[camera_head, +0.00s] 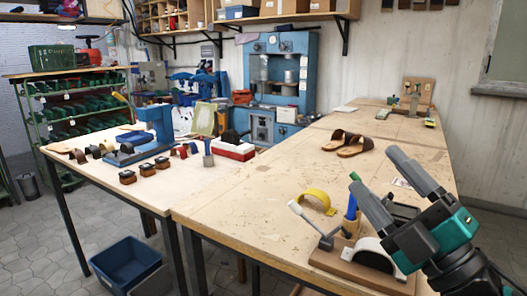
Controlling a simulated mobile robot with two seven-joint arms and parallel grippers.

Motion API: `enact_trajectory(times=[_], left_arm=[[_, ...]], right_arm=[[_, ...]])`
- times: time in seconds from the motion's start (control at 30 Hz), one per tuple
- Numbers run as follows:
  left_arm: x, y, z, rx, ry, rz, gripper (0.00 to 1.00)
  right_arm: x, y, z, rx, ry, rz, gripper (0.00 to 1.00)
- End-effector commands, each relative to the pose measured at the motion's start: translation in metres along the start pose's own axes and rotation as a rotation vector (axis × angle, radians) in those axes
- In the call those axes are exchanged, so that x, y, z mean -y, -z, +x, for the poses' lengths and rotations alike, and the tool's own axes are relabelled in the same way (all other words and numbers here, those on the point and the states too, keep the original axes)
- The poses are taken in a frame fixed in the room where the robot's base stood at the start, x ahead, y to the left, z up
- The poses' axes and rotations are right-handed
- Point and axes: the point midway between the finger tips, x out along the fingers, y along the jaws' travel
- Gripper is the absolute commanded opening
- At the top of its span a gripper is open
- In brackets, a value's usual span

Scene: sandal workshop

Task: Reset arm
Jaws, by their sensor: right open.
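My right gripper (387,187) comes in from the lower right, with its two grey fingers spread apart and nothing between them. It is above and in front of a wooden board (345,270) that carries a metal clamp with a lever (309,219) and a white rounded form (374,252). The gripper hides part of this fixture. My left gripper is not in view.
A yellow strap (317,201) lies beside the fixture. A pair of brown sandals (347,143) lies farther back on the wooden table (255,195). The table middle is clear.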

Motion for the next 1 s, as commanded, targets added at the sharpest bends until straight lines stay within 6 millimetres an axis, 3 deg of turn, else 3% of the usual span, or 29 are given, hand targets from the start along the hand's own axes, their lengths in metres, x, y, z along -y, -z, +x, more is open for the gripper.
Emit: enact_trajectory(times=[0.1, 0.2, 0.37, 0.5, 0.6, 1.0], left_arm=[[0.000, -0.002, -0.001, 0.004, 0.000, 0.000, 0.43], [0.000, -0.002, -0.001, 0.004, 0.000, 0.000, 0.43], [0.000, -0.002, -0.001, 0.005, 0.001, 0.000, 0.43], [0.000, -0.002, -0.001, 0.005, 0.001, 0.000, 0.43], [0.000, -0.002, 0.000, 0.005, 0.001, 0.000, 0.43], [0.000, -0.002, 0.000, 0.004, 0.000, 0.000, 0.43]], right_arm=[[0.033, -0.043, -0.029, 0.315, 0.051, 0.218, 0.67], [0.070, -0.071, -0.066, 0.581, 0.123, 0.389, 0.67], [0.136, -0.085, -0.148, 0.998, 0.287, 0.641, 0.67], [0.178, -0.069, -0.214, 1.279, 0.439, 0.801, 0.67], [0.196, -0.052, -0.249, 1.421, 0.530, 0.877, 0.67], [0.226, 0.027, -0.347, 1.813, 0.850, 1.086, 0.67]])
